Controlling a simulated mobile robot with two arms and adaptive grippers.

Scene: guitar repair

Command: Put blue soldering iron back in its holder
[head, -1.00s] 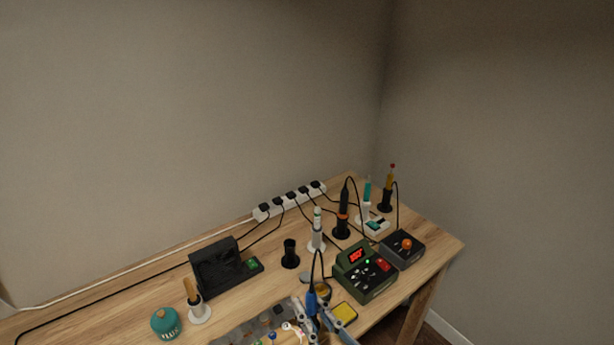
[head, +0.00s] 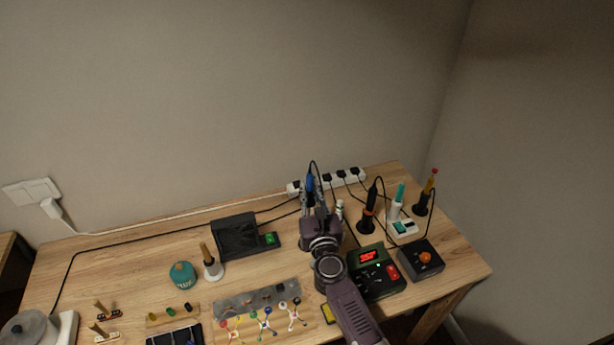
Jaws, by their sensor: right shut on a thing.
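The blue soldering iron (head: 310,184) is held by my right gripper (head: 312,190), shut on it over the back middle of the bench. The iron is roughly upright, with its black cord looping up from its top. Its lower part and tip are hidden by the gripper and arm. The black empty holder seen earlier is not visible now; my right arm covers that area, so I cannot tell whether the iron is inside or above it. My left gripper is not in view.
A black box (head: 233,236) stands left of my arm. The green soldering station (head: 372,284), a black iron with an orange band in its stand (head: 367,222) and a grey control box (head: 421,260) stand right. A power strip (head: 350,177) lies behind. The bench's left middle is fairly clear.

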